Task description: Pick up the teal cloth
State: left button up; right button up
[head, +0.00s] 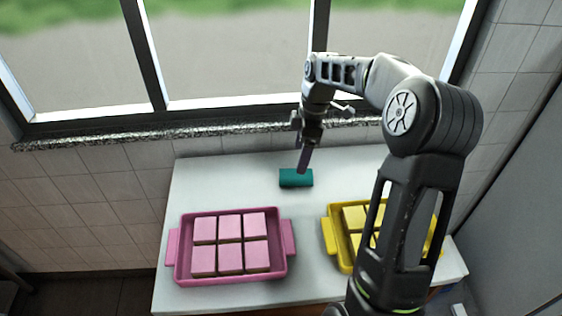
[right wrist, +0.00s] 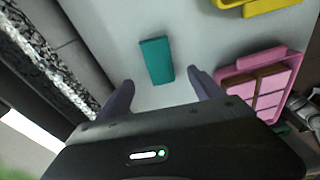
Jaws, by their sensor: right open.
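The teal cloth (head: 296,178) is a small block-like folded piece lying on the white table, toward its back edge. In the right wrist view the cloth (right wrist: 157,60) lies ahead of and between my fingers, apart from them. My right gripper (head: 302,170) reaches down over the cloth from the right side in the head view. In the right wrist view my right gripper (right wrist: 161,88) shows two separated fingers with nothing between the tips. My left gripper is in neither view.
A pink tray (head: 177,272) with several pink squares stands at the table's front left. A yellow tray (head: 328,234) with yellow squares stands at the right, partly hidden by my right arm. A stone window sill (head: 90,143) runs behind the table (head: 205,180). The table around the cloth is clear.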

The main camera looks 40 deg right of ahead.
aim_at(296, 175)
jog(key=shift+w, duration=0.15)
jog(key=shift+s+r, duration=0.1)
jog(key=shift+s, duration=0.15)
jog(key=shift+w+a+f, duration=0.15)
jog(key=shift+f, duration=1.2)
jog(key=shift+f+p, duration=0.25)
jog(key=shift+p, duration=0.15)
jog(key=f, duration=0.1)
jog(key=f+p, duration=0.1)
jog(key=f, duration=0.2)
jog(key=shift+w+a+f, duration=0.15)
jog(key=shift+w+f, duration=0.1)
jog(key=shift+f, duration=0.15)
jog(key=shift+c, duration=0.2)
jog(key=c, duration=1.4)
